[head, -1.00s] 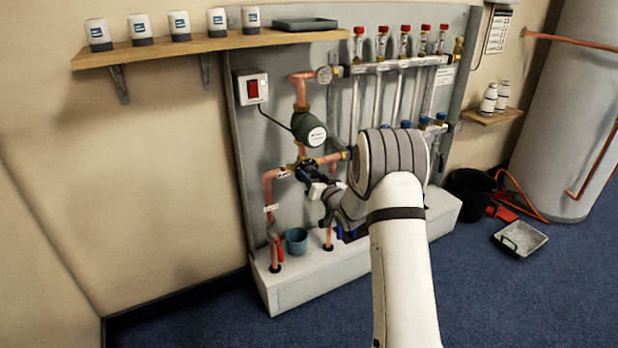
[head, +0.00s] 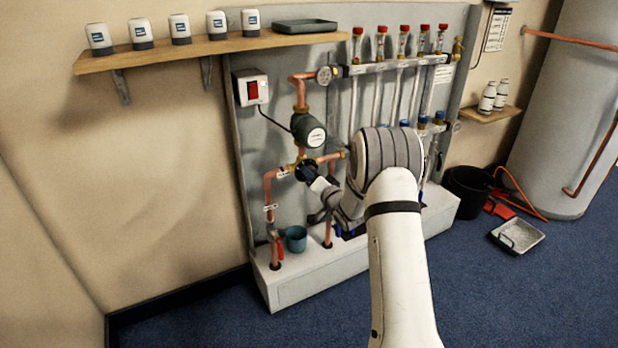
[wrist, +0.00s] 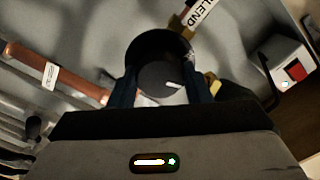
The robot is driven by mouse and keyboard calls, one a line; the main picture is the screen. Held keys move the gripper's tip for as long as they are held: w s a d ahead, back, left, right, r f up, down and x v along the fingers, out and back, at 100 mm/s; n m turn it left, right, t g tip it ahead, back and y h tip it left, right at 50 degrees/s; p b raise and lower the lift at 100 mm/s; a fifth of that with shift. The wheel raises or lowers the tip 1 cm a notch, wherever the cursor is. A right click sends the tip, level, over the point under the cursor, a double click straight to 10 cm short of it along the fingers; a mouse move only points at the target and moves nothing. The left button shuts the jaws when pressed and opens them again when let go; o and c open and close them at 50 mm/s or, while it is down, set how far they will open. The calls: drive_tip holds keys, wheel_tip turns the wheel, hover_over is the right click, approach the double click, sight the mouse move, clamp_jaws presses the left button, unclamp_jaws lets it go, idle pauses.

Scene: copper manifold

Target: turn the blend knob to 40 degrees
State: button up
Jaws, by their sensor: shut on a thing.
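The blend knob (wrist: 160,75) is a round black knob with a white pointer mark, and it fills the middle of the wrist view. A white tag reading "LEND" (wrist: 203,10) shows just above it. My gripper (wrist: 162,88) has one dark finger on each side of the knob and is shut on it. In the head view my gripper (head: 309,174) is at the brass and copper junction below the green pump (head: 308,130). There the knob is mostly hidden by the gripper. The number the pointer stands at cannot be read.
Copper pipes (head: 268,190) run beside the knob. A red switch box (head: 252,88) is up and left. A teal cup (head: 296,238) stands on the ledge below. Manifold tubes (head: 398,95) are to the right, and a wooden shelf (head: 190,49) is above.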

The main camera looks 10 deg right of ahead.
drive_tip(key=shift+f, duration=0.1)
drive_tip(key=o, duration=1)
drive_tip(key=shift+s, duration=0.1)
drive_tip(key=p+v, duration=0.1)
drive_tip(key=v, duration=0.6)
drive_tip(key=shift+s+p, duration=0.3)
drive_tip(key=shift+p, duration=0.1)
drive_tip(key=shift+d, duration=0.1)
